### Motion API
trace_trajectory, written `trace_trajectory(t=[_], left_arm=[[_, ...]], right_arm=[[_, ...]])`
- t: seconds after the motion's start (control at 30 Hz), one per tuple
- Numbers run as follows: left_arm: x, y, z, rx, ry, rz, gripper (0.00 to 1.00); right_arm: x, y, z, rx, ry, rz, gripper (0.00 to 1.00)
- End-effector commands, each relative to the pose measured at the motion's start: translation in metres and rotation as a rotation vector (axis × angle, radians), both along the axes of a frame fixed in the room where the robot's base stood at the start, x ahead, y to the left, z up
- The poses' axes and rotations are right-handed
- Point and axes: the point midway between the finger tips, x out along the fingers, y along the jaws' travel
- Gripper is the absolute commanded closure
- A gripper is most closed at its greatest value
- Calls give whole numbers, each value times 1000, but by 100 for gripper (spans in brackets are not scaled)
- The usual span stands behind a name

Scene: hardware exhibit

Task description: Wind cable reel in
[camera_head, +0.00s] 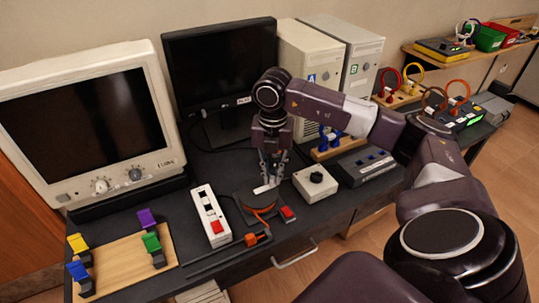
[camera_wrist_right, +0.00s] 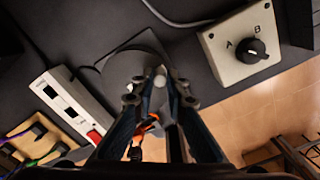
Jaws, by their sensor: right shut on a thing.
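The cable reel (camera_head: 249,209) is a dark, low unit with orange cable (camera_head: 263,209) around it, on the dark desk near the front edge. An orange plug (camera_head: 258,238) lies in front of it. My right gripper (camera_head: 269,182) points down over the reel and is shut on its pale crank knob (camera_wrist_right: 160,77). In the right wrist view, the fingers stand on both sides of the knob (camera_wrist_right: 159,92) and hide much of the reel. Some orange cable (camera_wrist_right: 149,122) shows between the fingers. My left gripper is not in view.
A white switch strip (camera_head: 211,215) stands left of the reel, a white A/B knob box (camera_head: 315,184) right of it. A wooden board with coloured clips (camera_head: 120,262) lies at the left. A CRT monitor (camera_head: 90,120) and a flat screen (camera_head: 222,75) stand behind.

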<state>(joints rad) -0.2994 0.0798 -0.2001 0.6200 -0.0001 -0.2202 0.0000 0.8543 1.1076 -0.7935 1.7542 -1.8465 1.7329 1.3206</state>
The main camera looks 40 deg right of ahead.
Motion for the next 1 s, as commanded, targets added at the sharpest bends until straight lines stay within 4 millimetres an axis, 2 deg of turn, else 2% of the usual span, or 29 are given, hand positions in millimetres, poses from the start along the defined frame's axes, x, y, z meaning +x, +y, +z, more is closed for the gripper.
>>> trace_trajectory(t=[0.2,0.5,1.0], left_arm=[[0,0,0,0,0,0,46],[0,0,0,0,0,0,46],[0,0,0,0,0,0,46]], right_arm=[[-7,2,1,-1,-1,-171,100],[-13,5,1,-1,-1,-322,100],[-15,6,1,-1,-1,-375,100]])
